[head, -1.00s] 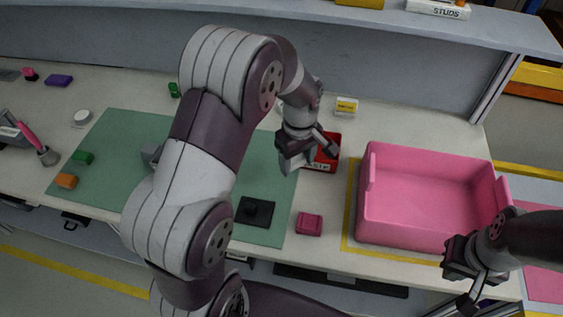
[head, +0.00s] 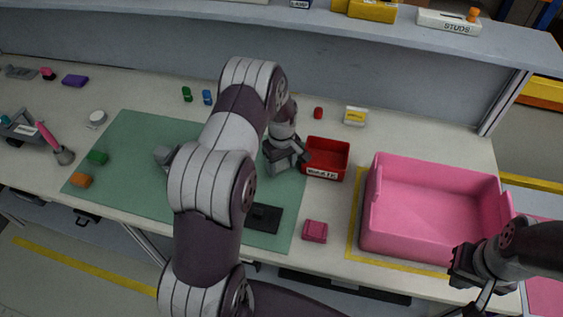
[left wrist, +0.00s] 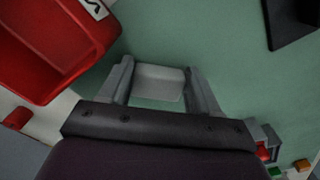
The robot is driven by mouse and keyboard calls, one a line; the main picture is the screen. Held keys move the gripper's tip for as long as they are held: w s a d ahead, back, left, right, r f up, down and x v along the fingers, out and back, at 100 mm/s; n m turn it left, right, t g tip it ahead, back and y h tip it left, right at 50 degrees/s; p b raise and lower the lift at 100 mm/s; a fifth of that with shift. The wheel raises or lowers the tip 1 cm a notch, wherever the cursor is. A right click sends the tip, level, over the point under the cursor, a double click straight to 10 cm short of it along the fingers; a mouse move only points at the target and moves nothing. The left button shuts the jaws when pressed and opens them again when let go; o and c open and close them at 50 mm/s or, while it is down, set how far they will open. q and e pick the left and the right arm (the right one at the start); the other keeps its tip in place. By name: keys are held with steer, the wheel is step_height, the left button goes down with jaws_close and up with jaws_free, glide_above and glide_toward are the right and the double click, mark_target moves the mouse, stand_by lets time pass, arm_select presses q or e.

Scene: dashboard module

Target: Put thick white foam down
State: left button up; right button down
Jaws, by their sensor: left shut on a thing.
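The thick white foam (left wrist: 160,82) shows in the left wrist view as a pale grey-white block between the two fingers of my left gripper (left wrist: 162,90). The gripper is shut on it, over the green mat (left wrist: 222,45). I cannot tell whether the block touches the mat. In the head view my left gripper (head: 284,162) is over the mat's right part, just left of the red bin (head: 338,148); the foam is not clearly visible there. My right gripper (head: 472,278) is at the front corner of the pink tote, and its jaw state is unclear.
A black part (head: 262,217) lies on the mat's front right, with a small pink box (head: 314,231) beside it. The large pink tote (head: 430,243) stands at the right. The red bin is close to my left gripper. My left arm hides part of the mat.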

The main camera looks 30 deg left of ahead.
arm_select(q)
steer(key=shift+f, duration=0.15)
steer(key=o, duration=1)
steer(key=shift+r, duration=0.4)
step_height(320, 180, up, 11)
steer(key=b, duration=0.2)
steer(key=s+d+r+m, duration=0.1)
steer(key=s+d+m, duration=0.2)
steer(key=s, duration=0.3)
steer(key=s+d+r+m+t, duration=0.1)
steer(key=s+d+m, duration=0.3)
steer(key=s+m, duration=0.1)
steer(key=s+d+r+m, duration=0.1)
steer(key=s+d+m, duration=0.2)
steer(key=s, duration=0.5)
steer(key=shift+d+r+m, duration=0.1)
steer(key=shift+d+m, duration=0.25)
steer(key=shift+m, duration=0.15)
